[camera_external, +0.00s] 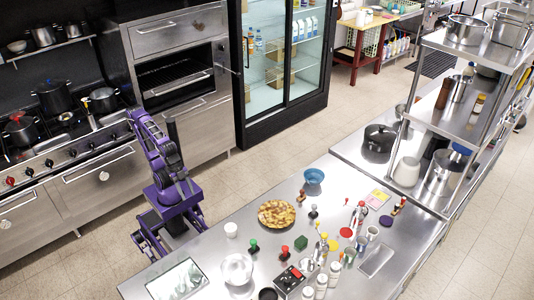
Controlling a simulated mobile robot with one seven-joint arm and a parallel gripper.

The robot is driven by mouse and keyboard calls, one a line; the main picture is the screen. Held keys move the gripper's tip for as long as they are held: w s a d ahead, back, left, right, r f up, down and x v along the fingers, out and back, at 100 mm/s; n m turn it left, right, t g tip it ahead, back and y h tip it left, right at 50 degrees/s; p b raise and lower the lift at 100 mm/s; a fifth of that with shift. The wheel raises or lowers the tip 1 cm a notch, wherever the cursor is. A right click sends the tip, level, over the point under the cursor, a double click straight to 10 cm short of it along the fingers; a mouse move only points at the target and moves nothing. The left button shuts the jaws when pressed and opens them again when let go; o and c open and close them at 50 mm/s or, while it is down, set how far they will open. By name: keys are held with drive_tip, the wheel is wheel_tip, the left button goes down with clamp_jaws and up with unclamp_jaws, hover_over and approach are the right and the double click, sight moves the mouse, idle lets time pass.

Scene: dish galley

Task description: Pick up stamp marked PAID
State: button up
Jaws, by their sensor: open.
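Several small hand stamps stand on the steel counter (215,252). One has a green knob (253,246), one a red knob (284,252), and a dark-handled one (313,212) stands right of the pie. Another brown-and-red handled one (398,206) is near the right end. No lettering is readable, so I cannot tell which is marked PAID. My purple arm is folded up at the left of the counter. My gripper (189,187) is small and dark at its end, open, apart from all the stamps. Its fingers are hard to make out.
A pie (276,213), a blue bowl (314,176), a metal bowl (237,268), a white cup (231,229) and a tablet-like panel (177,282) lie on the counter. Several white-capped jars (321,284) and bottles crowd the front. A steel shelf (470,95) rises at right.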

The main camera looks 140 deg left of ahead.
drive_tip(key=shift+c, duration=1.4)
